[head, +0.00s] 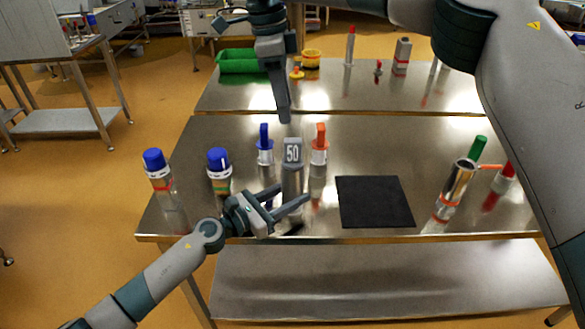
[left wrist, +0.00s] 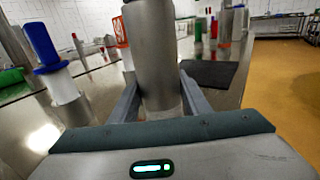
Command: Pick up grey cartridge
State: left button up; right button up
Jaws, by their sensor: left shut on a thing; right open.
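The grey cartridge (head: 292,178) is a metal cylinder with a grey top marked "50", upright in the middle of the near steel table. My left gripper (head: 292,194) reaches in from the front left, its fingers around the cartridge's lower body and shut on it. In the left wrist view the cartridge (left wrist: 152,55) rises between the two fingers (left wrist: 160,98), its top cut off by the frame. I cannot tell whether its base touches the table. My right gripper (head: 282,95) hangs above the table's far edge, pointing down, seen edge-on, open and empty.
Blue-topped (head: 264,145) and orange-topped (head: 319,145) pieces stand just behind the cartridge. Two blue-capped jars (head: 219,172) are left. A black mat (head: 374,202) lies right, with a metal cylinder (head: 457,182) beyond it. A green tray (head: 238,62) is on the back table.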

aim_at(292, 139)
jog(key=f, duration=0.3)
jog(key=d+f, duration=0.1)
jog(key=f, duration=0.1)
jog(key=shift+f, duration=0.35)
jog(key=shift+w+d+f, duration=0.1)
jog(key=shift+d+f, duration=0.05)
jog(key=shift+f, duration=0.7)
jog(key=shift+w+d+f, duration=0.1)
jog(key=shift+d+f, duration=0.05)
jog(key=shift+f, duration=0.7)
jog(key=shift+w+d+f, duration=0.1)
jog(key=shift+d+f, duration=0.05)
jog(key=shift+f, duration=0.7)
grip_shut()
